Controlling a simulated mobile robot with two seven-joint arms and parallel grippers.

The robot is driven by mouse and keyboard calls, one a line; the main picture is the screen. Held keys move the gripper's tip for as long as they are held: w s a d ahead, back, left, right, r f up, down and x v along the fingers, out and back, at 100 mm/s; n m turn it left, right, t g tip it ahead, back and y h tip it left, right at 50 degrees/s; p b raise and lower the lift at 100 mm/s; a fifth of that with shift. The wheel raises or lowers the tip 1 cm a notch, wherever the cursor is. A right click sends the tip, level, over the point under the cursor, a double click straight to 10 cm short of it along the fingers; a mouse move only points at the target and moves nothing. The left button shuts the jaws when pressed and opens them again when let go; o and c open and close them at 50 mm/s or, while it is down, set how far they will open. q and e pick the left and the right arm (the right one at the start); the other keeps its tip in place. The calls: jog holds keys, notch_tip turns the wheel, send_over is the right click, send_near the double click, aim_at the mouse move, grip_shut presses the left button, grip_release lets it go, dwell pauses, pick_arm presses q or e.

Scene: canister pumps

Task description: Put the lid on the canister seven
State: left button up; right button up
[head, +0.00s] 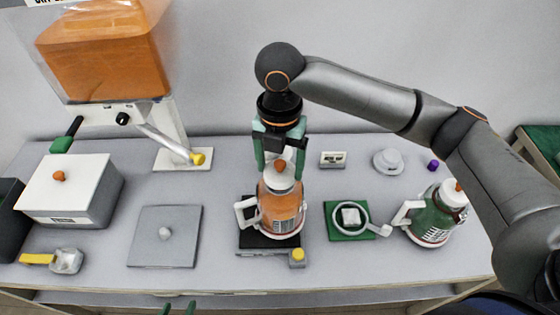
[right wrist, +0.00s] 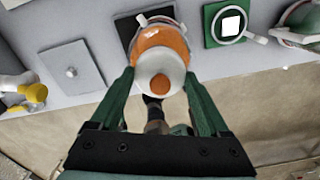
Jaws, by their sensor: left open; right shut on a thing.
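A clear canister with orange contents (head: 282,212) and a white handle stands upright on a dark scale (head: 252,239). A white lid with an orange knob (head: 278,181) is at its mouth; I cannot tell whether it is fully seated. My right gripper (head: 280,165) points down over it, shut on the lid, which shows between the green fingers (right wrist: 159,85) in the right wrist view. A second canister (head: 432,220), green inside with a white lid and orange knob, stands at the right. No number is readable on either. My left gripper (head: 179,308) is open at the bottom edge, mostly out of frame.
A green pad (head: 333,231) with a white ring-shaped strainer lies right of the scale. A grey plate with a knob (head: 165,250), a white box (head: 66,188) and a dispenser with an orange-filled hopper (head: 105,50) are at the left.

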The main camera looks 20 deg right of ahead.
jog(key=shift+f, duration=0.65)
dwell(0.5)
jog(key=shift+f+p, duration=0.1)
jog(key=shift+p, duration=0.4)
jog(key=shift+f, duration=0.1)
dwell(0.4)
jog(key=o, duration=1.2)
jog(key=shift+c, duration=0.2)
jog(key=shift+r, duration=3.55)
